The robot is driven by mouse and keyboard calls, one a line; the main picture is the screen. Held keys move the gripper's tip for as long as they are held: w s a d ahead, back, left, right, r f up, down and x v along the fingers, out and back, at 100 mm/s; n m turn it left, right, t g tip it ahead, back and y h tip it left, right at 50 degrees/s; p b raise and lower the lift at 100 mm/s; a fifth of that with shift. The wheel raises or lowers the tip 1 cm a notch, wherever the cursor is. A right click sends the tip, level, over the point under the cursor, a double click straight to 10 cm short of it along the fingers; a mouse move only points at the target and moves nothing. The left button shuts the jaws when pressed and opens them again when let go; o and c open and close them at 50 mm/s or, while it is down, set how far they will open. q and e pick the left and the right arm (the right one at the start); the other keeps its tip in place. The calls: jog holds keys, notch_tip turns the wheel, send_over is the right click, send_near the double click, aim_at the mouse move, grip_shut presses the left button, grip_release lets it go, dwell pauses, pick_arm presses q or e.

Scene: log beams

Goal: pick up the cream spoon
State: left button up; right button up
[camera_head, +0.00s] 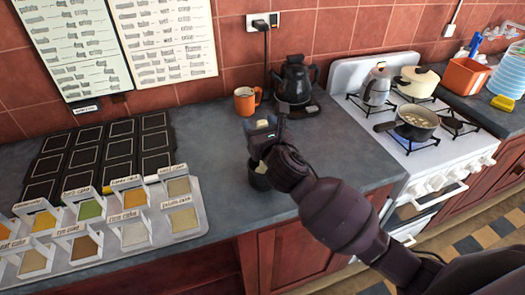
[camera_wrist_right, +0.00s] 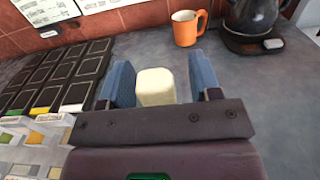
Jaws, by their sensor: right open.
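A cream-coloured piece (camera_wrist_right: 155,87), which looks like part of the cream spoon, shows between the two blue fingers of my right gripper (camera_wrist_right: 161,82) in the right wrist view. Small gaps show beside it, and the gripper is open around it. The rest of the spoon is hidden. In the head view my right gripper (camera_head: 264,137) is over the grey counter. A small dark cup (camera_head: 258,181) stands just below it, partly covered by my wrist, with a pale bit (camera_head: 261,167) at its top. My left gripper is not in view.
An orange mug (camera_head: 247,100) and a black kettle (camera_head: 294,80) stand behind the gripper. A tray of labelled colour samples (camera_head: 197,220) and dark panels (camera_head: 95,155) lie to the left. A white stove (camera_head: 440,150) with pots is at right. The counter's front middle is clear.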

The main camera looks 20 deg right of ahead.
jog(key=c, duration=1)
jog(key=shift+r, duration=0.1)
